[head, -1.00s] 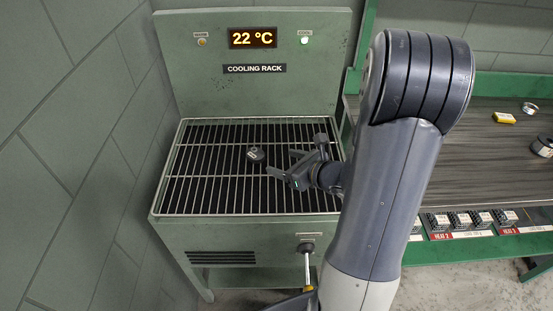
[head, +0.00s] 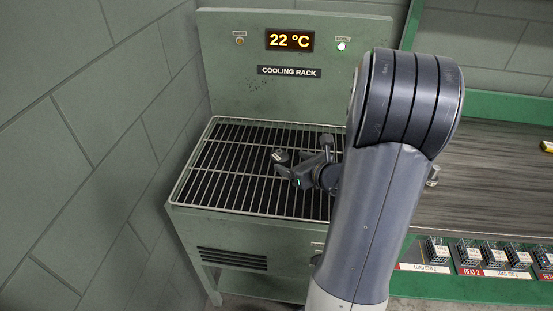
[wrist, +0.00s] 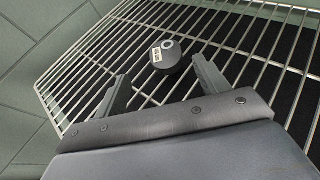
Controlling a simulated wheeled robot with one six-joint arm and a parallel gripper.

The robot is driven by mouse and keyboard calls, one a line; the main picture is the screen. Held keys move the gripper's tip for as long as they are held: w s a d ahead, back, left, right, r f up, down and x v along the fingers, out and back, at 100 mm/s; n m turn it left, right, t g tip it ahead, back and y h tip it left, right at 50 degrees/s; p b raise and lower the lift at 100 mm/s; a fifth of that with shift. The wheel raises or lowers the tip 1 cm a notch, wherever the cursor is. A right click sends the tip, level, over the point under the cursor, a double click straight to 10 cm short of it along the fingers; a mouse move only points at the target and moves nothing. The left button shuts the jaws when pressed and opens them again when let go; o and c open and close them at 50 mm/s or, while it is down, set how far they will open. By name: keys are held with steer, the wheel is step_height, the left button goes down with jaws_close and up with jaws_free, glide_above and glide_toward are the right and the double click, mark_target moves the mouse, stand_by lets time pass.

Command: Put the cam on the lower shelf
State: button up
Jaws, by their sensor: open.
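The cam (head: 280,156) is a small dark grey piece lying on the wire grid of the cooling rack (head: 225,165). In the wrist view the cam (wrist: 158,60) shows a pale label and a round light spot, and sits just ahead of and between the fingertips. My gripper (head: 287,167) is open and empty, low over the grid, right beside the cam; its two fingers also show in the wrist view (wrist: 160,70). A green lower shelf (head: 262,286) shows under the rack, partly hidden by my arm.
A green wall (head: 80,150) stands close on the left. A panel (head: 290,50) reading 22 °C rises behind the rack. On the right is a dark-topped bench (head: 480,180) with small wire crates (head: 470,252) along its front. The left part of the grid is clear.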

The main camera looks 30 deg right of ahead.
mark_target(281, 155)
steer(key=x, duration=0.6)
steer(key=shift+w+d+f, duration=0.15)
steer(key=shift+w+d, duration=0.15)
steer(key=shift+d, duration=0.05)
steer(key=shift+c, duration=0.5)
steer(key=c, duration=1.3)
step_height(281, 155, up, 10)
steer(key=p, duration=0.3)
steer(key=shift+n+y, duration=0.6)
steer(key=shift+y, duration=0.1)
steer(key=a+p, duration=0.2)
steer(key=a, duration=0.3)
steer(key=a+r+p, duration=0.1)
steer(key=a+p, duration=0.1)
steer(key=a, duration=0.3)
steer(key=w+a+r+p, duration=0.1)
steer(key=a+p, duration=0.2)
steer(key=a, duration=0.2)
steer(key=shift+a, duration=0.25)
